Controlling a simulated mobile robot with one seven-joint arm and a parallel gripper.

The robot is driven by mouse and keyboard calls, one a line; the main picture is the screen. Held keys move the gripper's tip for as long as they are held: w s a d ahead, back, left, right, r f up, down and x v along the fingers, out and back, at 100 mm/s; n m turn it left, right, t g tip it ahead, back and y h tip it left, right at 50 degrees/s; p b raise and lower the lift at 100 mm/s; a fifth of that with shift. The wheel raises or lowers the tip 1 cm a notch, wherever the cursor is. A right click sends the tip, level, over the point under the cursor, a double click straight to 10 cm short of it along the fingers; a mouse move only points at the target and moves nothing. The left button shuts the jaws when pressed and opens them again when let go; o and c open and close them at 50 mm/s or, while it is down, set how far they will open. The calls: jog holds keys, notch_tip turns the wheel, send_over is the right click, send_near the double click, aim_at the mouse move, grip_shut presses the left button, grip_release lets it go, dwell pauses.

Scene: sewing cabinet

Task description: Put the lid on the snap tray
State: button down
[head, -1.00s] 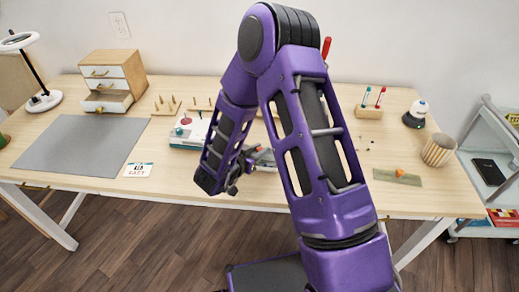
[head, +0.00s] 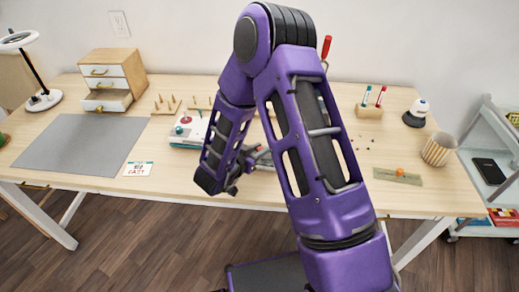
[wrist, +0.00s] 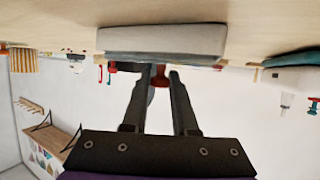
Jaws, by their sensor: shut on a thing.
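In the wrist view, which is upside down, my gripper (wrist: 160,85) has its two dark fingers on either side of a red knob (wrist: 160,76), which I take as the lid's handle. A pale grey, box-like piece (wrist: 162,42) lies right beyond the fingertips, against the table. A thin teal edge shows along it. I cannot tell tray from lid there, or whether they touch. In the head view my purple arm hides most of the gripper (head: 231,188) and the held thing, near the table's front edge.
A white and teal device (head: 187,133) with a red knob stands left of my gripper. A grey mat (head: 80,145) and a card (head: 138,169) lie further left. Small drawers (head: 110,80) stand behind. A striped cup (head: 438,149) and a green strip (head: 397,177) are at right.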

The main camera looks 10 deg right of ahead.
jog(key=shift+f, duration=0.2)
dwell(0.3)
jog(key=c, duration=0.6)
grip_release()
jog(key=p+v, duration=0.1)
jog(key=v, duration=1.6)
jog(key=shift+s+p, duration=0.25)
jog(key=shift+p, duration=0.05)
jog(key=shift+a, duration=0.15)
